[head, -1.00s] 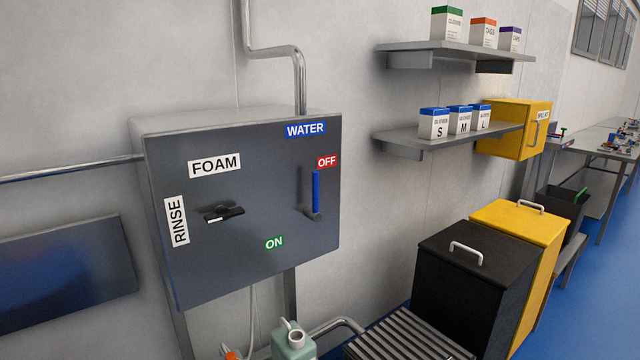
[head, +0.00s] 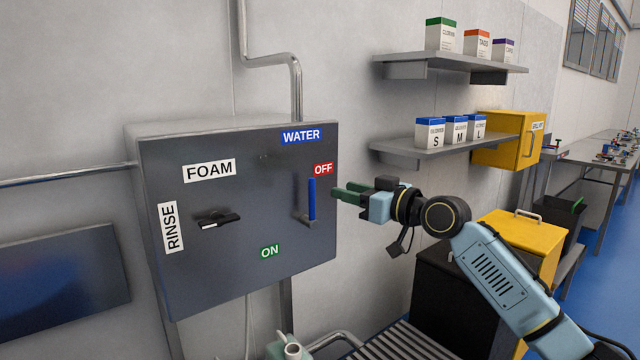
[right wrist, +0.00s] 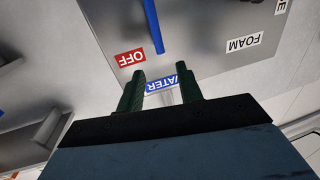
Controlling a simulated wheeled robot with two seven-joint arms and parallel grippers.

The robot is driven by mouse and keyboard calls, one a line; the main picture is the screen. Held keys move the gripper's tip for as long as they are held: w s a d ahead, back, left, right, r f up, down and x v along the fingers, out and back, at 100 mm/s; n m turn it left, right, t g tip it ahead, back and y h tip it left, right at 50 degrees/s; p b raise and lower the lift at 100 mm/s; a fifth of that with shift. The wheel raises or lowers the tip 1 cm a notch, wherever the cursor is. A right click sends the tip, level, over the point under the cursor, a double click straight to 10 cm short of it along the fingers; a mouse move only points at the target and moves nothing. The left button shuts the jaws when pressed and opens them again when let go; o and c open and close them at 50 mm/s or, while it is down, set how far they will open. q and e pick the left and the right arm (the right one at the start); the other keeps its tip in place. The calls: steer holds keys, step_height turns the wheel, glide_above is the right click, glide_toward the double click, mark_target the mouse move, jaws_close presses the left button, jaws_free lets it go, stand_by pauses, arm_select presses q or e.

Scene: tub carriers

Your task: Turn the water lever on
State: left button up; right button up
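The water lever (head: 312,198) is a blue handle on the dark control box (head: 205,265). It stands upright beside the red OFF label (head: 323,169), below the blue WATER label (head: 301,136). The green ON label (head: 270,252) is lower left. My right gripper (head: 338,191), with green fingers, is just right of the lever, seemingly apart from it. In the right wrist view the gripper (right wrist: 162,80) has its fingers spread with nothing between them, and the lever (right wrist: 153,25) lies beyond the fingertips. My left gripper is not in view.
A second, dark lever (head: 217,219) sits between the FOAM and RINSE labels on the same box. A metal pipe (head: 297,90) enters the box top. Shelves with boxes (head: 420,150) and a yellow cabinet (head: 505,140) are at the right. Black and yellow bins stand below my right arm.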

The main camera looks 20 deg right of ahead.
mark_target(314, 182)
steer(key=x, duration=0.8)
steer(key=shift+w+a, duration=0.15)
steer(key=shift+w, duration=0.05)
jaws_close()
